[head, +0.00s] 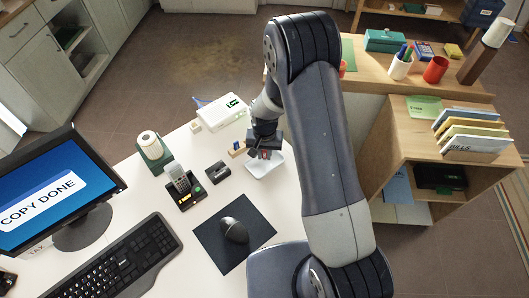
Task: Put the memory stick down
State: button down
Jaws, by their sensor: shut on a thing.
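My gripper (264,151) is over a small white tray (255,172) on the white desk, in the head view. It is shut on a small red thing, likely the memory stick (265,154), of which only a little shows between the fingers. The fingers hide most of it and the back part of the tray. I cannot tell whether the stick touches the tray.
Left of the tray are a small wooden block with a blue piece (237,148), a black box (217,171), a phone in its dock (184,185) and a white box (222,113). A mouse (234,230) lies on a dark mat. The monitor (57,190) reads "COPY DONE".

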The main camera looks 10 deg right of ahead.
jog(key=shift+f+b, duration=0.45)
jog(key=shift+f, duration=0.2)
jog(key=shift+r, duration=0.1)
jog(key=c, duration=1.3)
grip_release()
jog(key=shift+c, duration=0.2)
jog(key=shift+r, duration=0.1)
